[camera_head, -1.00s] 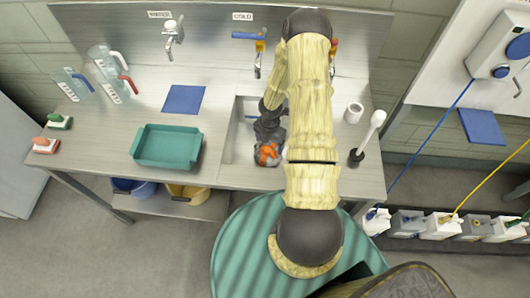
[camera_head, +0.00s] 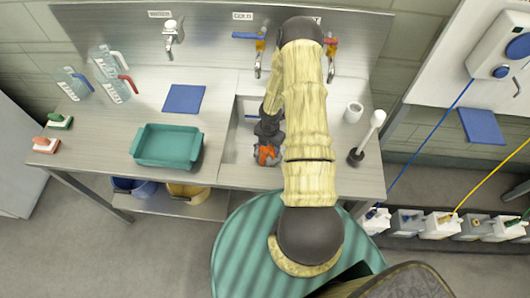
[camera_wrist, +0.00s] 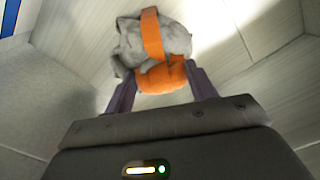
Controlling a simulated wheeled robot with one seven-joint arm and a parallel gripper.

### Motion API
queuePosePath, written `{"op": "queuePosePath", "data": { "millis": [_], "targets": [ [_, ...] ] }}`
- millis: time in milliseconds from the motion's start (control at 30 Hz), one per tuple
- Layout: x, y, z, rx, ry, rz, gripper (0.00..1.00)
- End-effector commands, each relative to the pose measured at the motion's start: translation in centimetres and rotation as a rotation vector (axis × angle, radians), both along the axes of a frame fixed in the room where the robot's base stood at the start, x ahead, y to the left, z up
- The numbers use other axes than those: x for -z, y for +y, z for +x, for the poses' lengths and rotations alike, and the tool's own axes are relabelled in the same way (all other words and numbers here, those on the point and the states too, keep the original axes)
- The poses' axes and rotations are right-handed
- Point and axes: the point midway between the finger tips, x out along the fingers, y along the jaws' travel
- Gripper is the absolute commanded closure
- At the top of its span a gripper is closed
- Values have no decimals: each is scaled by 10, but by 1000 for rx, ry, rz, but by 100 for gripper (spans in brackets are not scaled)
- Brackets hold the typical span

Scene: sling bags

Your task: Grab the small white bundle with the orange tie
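The small bundle (camera_wrist: 130,42) looks grey-white and crumpled in the wrist view, with an orange tie (camera_wrist: 152,35) around it. More orange shows at its near side. It lies between and beyond the two fingertips of my gripper (camera_wrist: 160,70), which stand apart with the near orange part between them. I cannot tell whether both fingers press on it. In the head view the bundle (camera_head: 266,155) shows mostly as orange at the sink basin, just below my dark gripper (camera_head: 267,137). My arm hides part of the basin there.
The basin (camera_head: 233,150) is sunk in a steel counter (camera_head: 225,176). A teal tray (camera_head: 167,147), a blue cloth (camera_head: 184,99) and clear jugs stand left. A white cup (camera_head: 353,112) and a white-handled plunger (camera_head: 367,138) stand right. Taps rise behind.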

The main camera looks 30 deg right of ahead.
Motion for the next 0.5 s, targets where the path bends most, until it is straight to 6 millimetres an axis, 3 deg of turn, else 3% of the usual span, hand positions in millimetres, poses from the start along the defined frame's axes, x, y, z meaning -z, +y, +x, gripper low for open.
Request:
{"op": "queuePosePath", "data": {
  "millis": [33,167,500],
  "targets": [
    [0,0,0,0,-1,0,67],
    [0,0,1,-1,-1,0,92],
    [-5,0,1,1,-2,1,92]
  ]
}}
